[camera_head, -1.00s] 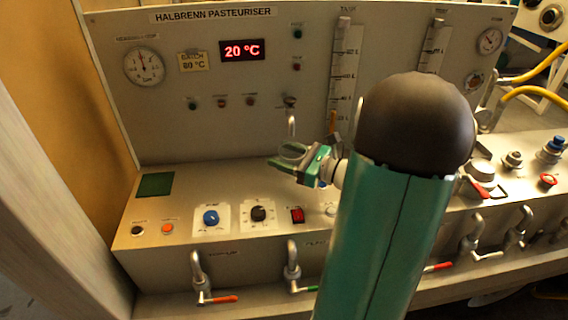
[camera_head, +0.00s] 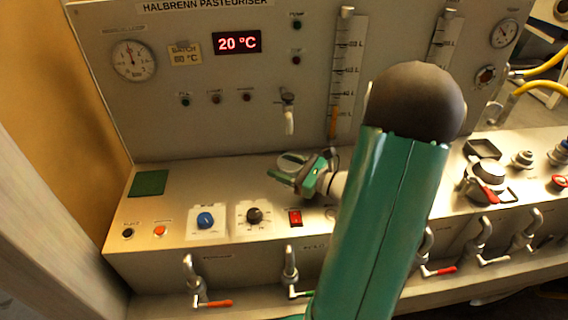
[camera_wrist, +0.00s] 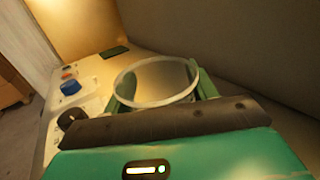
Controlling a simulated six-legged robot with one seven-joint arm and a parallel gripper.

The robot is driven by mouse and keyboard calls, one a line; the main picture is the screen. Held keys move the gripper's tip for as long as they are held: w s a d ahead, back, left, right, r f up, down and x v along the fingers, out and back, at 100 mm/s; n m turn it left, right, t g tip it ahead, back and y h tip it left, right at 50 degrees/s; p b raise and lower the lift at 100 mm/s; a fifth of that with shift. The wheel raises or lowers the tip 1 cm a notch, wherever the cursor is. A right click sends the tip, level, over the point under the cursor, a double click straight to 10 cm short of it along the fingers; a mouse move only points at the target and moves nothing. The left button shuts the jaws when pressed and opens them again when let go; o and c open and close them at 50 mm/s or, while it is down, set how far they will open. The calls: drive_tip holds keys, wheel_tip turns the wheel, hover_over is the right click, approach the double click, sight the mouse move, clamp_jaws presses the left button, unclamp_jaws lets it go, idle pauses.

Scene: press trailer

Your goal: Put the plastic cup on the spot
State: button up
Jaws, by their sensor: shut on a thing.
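The clear plastic cup (camera_wrist: 155,84) shows its round rim in the wrist view, between the green fingers of my gripper (camera_wrist: 158,86). My gripper is shut on it, and the cup looks roughly upright. In the head view the cup (camera_head: 291,160) is small and partly covered by my gripper (camera_head: 287,175), over the machine's ledge. I cannot tell its exact height above the ledge. The spot is a dark green square (camera_head: 149,183) at the ledge's left end, bare and apart from the cup. It also shows in the wrist view (camera_wrist: 116,51).
A tap (camera_head: 289,118) hangs from the back panel just behind the cup. A blue knob (camera_head: 205,220), a black knob (camera_head: 254,215) and a red switch (camera_head: 295,218) stand along the front. The ledge between the spot and the cup looks clear.

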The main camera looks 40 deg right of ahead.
drive_tip(key=shift+w+f, duration=0.3)
drive_tip(key=shift+a, duration=0.1)
drive_tip(key=shift+s+r, duration=0.1)
drive_tip(key=shift+s, duration=0.1)
drive_tip(key=o, duration=0.6)
drive_tip(key=shift+w+f, duration=0.2)
drive_tip(key=o, duration=0.3)
drive_tip(key=shift+s, duration=0.15)
drive_tip(key=shift+o, duration=0.2)
